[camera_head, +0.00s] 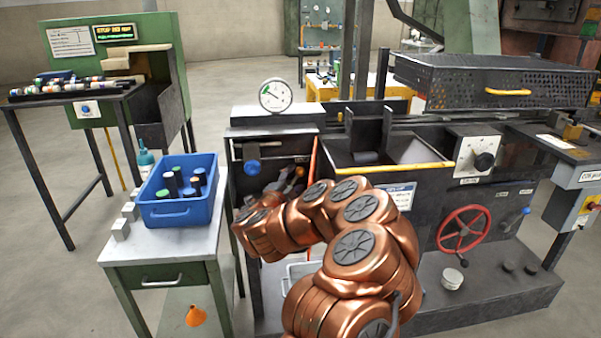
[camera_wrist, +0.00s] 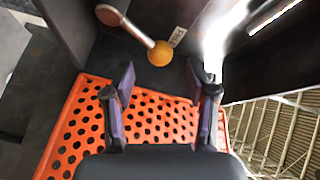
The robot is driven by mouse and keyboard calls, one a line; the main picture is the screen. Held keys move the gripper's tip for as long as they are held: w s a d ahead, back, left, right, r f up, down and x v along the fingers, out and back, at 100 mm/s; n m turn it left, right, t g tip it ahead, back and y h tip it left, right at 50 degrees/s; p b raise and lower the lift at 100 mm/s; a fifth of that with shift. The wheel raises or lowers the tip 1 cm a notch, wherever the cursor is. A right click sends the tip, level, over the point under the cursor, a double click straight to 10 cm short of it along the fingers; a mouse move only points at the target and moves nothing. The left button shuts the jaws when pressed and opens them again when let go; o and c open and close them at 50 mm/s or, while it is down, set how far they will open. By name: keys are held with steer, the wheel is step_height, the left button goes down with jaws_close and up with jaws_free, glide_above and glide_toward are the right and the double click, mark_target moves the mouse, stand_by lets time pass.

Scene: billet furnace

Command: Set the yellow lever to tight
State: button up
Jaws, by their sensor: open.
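The yellow lever shows in the wrist view as a pale metal rod with a round orange-yellow knob (camera_wrist: 160,53). A small white label, whose text I cannot read surely, sits on the dark panel beside the knob. My gripper (camera_wrist: 160,80) is open and empty, its purple-padded fingers spread either side of the knob's line, with the knob beyond the tips. In the head view an orange-yellow knob (camera_head: 299,172) shows just past my wrist; my arm largely hides the gripper there.
An orange perforated guard (camera_wrist: 75,125) lies behind the fingers, and dark walls enclose the space. In the head view a blue-knobbed lever (camera_head: 252,167) is left of my wrist. A blue bin (camera_head: 178,212) stands on the left table, and a red handwheel (camera_head: 463,229) is at right.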

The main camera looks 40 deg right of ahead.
mark_target(299, 174)
steer(key=shift+x, duration=2.75)
steer(key=shift+c, duration=0.2)
jaws_close()
